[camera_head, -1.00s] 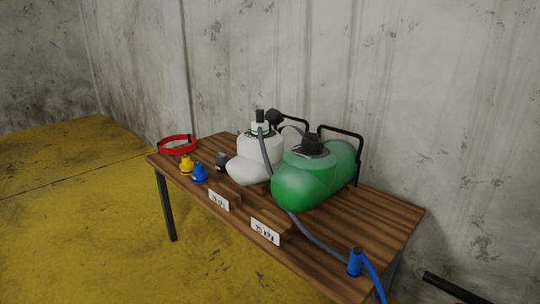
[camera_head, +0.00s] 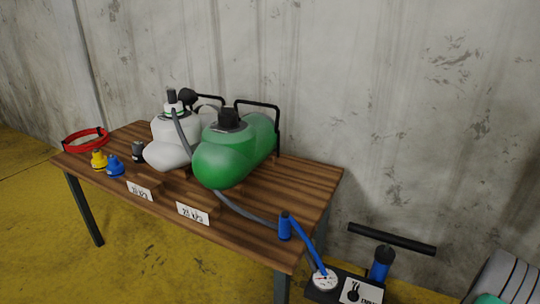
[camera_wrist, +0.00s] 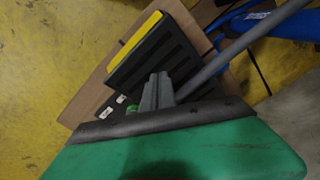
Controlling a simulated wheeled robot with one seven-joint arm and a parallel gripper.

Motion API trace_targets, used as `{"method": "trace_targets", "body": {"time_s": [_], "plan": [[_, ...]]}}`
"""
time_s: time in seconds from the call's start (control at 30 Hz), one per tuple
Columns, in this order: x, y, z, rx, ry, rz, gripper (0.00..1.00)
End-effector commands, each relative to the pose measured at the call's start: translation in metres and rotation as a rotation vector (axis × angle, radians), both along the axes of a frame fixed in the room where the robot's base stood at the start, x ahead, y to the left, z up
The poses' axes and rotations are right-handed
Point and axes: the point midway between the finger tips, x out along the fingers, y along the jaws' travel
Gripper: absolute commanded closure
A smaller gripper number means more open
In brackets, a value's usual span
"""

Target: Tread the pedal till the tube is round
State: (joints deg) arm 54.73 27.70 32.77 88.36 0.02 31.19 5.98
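In the wrist view a black ribbed pedal-like plate (camera_wrist: 155,55) with a yellow edge lies tilted over a brown board. A light grey wedge (camera_wrist: 156,94), perhaps the tip of my gripper, stands in front of it, beyond a dark band and a broad green surface; I cannot tell whether it touches the plate. No held object shows clearly. My gripper is not in the head view. I cannot tell which tube the task means.
The wooden table (camera_head: 300,190) stands by the wall. It holds a red ring (camera_head: 85,139), yellow (camera_head: 99,160) and blue (camera_head: 115,166) fittings and labels. A pump with a black handle (camera_head: 391,238) and white gauge (camera_head: 325,279) stands right. Yellow floor is open at left.

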Motion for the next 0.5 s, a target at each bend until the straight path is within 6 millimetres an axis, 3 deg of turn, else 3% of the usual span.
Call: {"method": "trace_targets", "body": {"time_s": [0.03,0.4,0.5], "plan": [[0.0,0.0,-0.01,0.0,0.0,0.0,1.0],[0.001,0.0,-0.047,-0.001,-0.002,0.001,1.0],[0.001,-0.001,-0.04,-0.003,-0.003,0.002,1.0]]}}
